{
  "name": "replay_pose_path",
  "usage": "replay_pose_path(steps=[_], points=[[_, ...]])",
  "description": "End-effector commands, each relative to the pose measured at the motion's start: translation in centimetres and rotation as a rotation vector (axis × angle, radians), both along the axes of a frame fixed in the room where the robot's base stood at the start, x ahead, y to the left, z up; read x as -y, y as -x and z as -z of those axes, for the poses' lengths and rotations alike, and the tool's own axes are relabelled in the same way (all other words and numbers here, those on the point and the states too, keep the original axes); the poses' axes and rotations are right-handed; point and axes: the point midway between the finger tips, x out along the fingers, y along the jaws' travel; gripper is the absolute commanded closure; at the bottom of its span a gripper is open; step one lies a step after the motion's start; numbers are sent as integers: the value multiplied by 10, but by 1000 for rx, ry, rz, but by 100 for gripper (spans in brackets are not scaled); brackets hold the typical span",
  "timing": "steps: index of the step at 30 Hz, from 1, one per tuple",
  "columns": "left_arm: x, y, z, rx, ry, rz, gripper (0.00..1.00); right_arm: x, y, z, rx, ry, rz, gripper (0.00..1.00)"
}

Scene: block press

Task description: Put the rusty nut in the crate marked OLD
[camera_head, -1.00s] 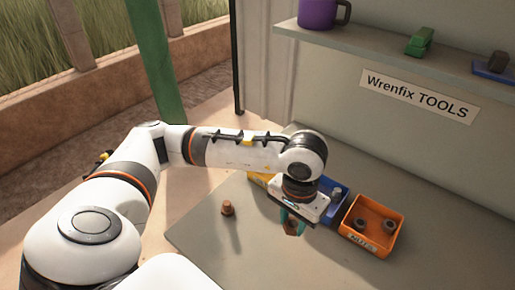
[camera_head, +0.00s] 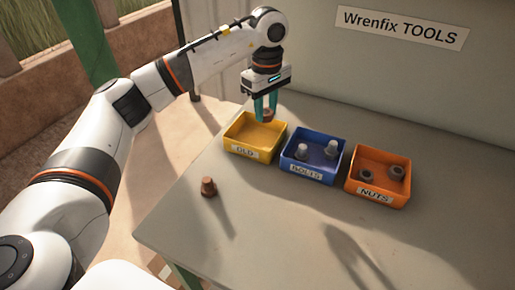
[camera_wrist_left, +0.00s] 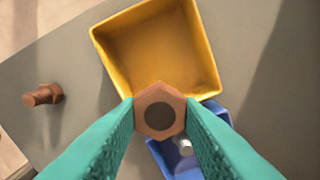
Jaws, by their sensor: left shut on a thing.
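The rusty nut (camera_wrist_left: 160,91) is a brown hexagonal ring, held between the teal fingers of my left gripper (camera_head: 266,110). The nut also shows small between the fingertips in the head view (camera_head: 267,116). The yellow crate (camera_head: 230,132) carries the label OLD (camera_head: 244,152) and looks empty inside. My left gripper is shut on the nut and held above the crate, near its back right side. In the wrist view the nut overlaps the edge of the yellow crate (camera_wrist_left: 112,62). My right gripper is not in view.
A blue crate (camera_head: 287,164) marked BOLTS holds grey bolts, and an orange crate (camera_head: 378,199) marked NUTS holds dark nuts. A rusty bolt (camera_head: 208,187) stands on the grey table (camera_head: 290,240), left of centre. The front of the table is clear.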

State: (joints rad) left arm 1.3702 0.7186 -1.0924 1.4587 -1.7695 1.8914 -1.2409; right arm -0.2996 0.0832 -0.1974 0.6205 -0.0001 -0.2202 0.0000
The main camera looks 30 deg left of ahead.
Motion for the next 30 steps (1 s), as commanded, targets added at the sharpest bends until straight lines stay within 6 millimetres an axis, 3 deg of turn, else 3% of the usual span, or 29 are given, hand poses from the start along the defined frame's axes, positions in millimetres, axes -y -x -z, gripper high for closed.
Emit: replay_pose_path(steps=[7, 21, 30], points=[[-1, 0, 43, -3, 0, -9, 92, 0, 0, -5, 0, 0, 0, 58], [-1, 0, 94, -3, 0, -6, 92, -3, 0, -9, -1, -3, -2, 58], [-1, -1, 98, 0, 0, -6, 92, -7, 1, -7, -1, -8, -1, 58]])
